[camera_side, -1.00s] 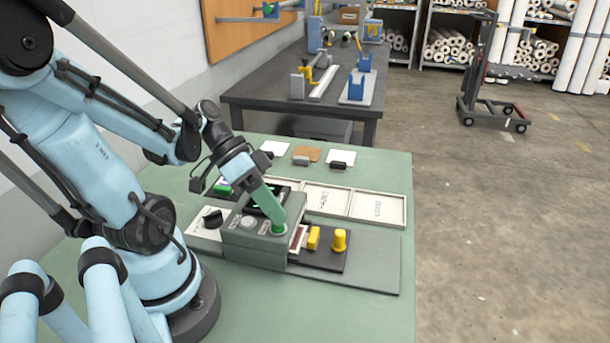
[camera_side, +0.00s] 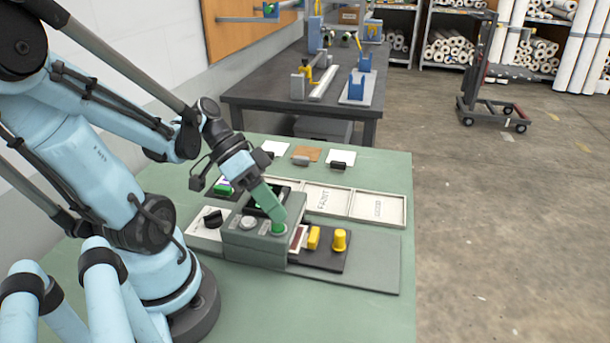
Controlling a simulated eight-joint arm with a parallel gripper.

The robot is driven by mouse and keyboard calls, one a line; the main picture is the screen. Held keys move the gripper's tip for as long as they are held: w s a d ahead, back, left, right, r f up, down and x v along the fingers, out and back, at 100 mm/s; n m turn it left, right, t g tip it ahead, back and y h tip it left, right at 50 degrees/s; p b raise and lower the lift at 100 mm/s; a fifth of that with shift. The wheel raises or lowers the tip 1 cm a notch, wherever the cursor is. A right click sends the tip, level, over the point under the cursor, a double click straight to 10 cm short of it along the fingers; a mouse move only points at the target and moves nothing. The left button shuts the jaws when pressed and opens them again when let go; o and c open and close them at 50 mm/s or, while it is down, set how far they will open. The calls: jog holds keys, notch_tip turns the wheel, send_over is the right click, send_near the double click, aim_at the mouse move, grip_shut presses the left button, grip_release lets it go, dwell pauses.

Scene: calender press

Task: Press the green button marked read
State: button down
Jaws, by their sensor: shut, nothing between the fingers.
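The green button (camera_side: 279,231) is on the top right of a grey control box (camera_side: 256,250) on the green table. Only its rim shows; the rest is hidden under my fingers. My gripper (camera_side: 277,222) is shut and empty, its green fingers tilted down with the tips at the button. They look to be touching it, but I cannot tell whether the button is pushed in. Any marking on the button is too small or hidden to read.
A grey knob (camera_side: 249,223) sits left of the button on the box. The table's (camera_side: 340,307) front right is clear.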

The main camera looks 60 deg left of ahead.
aim_at(274, 224)
jog(key=shift+r, duration=0.3)
jog(key=shift+r, duration=2.55)
